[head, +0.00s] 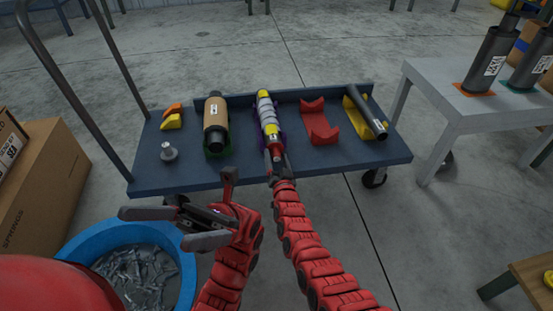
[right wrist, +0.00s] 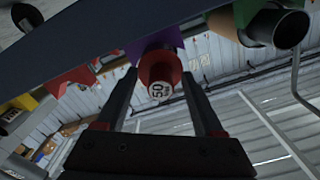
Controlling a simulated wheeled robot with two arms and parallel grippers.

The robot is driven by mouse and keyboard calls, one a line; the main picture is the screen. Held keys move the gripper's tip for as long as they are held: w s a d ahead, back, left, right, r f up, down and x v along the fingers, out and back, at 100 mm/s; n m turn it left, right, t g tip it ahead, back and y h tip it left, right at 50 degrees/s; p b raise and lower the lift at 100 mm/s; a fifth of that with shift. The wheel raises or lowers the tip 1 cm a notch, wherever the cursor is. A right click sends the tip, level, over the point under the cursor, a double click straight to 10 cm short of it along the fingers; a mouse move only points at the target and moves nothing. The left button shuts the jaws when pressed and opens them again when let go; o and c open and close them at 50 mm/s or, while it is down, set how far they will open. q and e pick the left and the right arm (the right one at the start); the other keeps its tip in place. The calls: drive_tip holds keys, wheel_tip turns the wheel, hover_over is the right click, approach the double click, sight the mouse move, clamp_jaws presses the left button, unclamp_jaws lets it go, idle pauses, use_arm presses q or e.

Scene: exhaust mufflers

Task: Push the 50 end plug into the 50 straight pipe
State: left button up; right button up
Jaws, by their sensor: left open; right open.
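A grey pipe with yellow bands (head: 266,108), seemingly the 50 straight pipe, lies in a purple cradle (right wrist: 172,45) on the cart. A red round plug (head: 275,143) sits at the pipe's near end. In the right wrist view its red end (right wrist: 158,66) carries a white label reading 50. How deep it sits in the pipe is hidden. My right gripper (head: 277,162) is open, with its fingers on either side of the red plug and apparently apart from it. My left gripper (head: 152,228) is open and empty in front of the cart, its fingers pointing left.
The cart top (head: 188,177) also holds a brown-wrapped muffler (head: 216,113), an empty red cradle (head: 318,122), a dark pipe (head: 366,110) on a yellow cradle, and a metal part (head: 168,151). A blue bin (head: 75,240) stands below. A grey table (head: 440,85) stands right.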

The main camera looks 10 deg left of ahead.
drive_tip(key=shift+s+d+r+p, duration=0.2)
drive_tip(key=shift+s+p, duration=0.25)
drive_tip(key=shift+p, duration=0.15)
drive_tip(key=p+v, duration=0.5)
drive_tip(key=v, duration=0.3)
drive_tip(key=s+d+r+n+g+h+p, duration=0.1)
drive_tip(key=d+r+g+p, duration=0.4)
drive_tip(key=p, duration=0.8)
drive_tip(key=s+d+r+n+g+h+p, duration=0.1)
drive_tip(key=d+r+g+p, duration=0.5)
drive_tip(key=d+r+p, duration=0.6)
drive_tip(key=shift+s+r+g+h+p, duration=0.3)
drive_tip(key=shift+s+r+h+p, duration=0.55)
drive_tip(key=shift+p, duration=0.35)
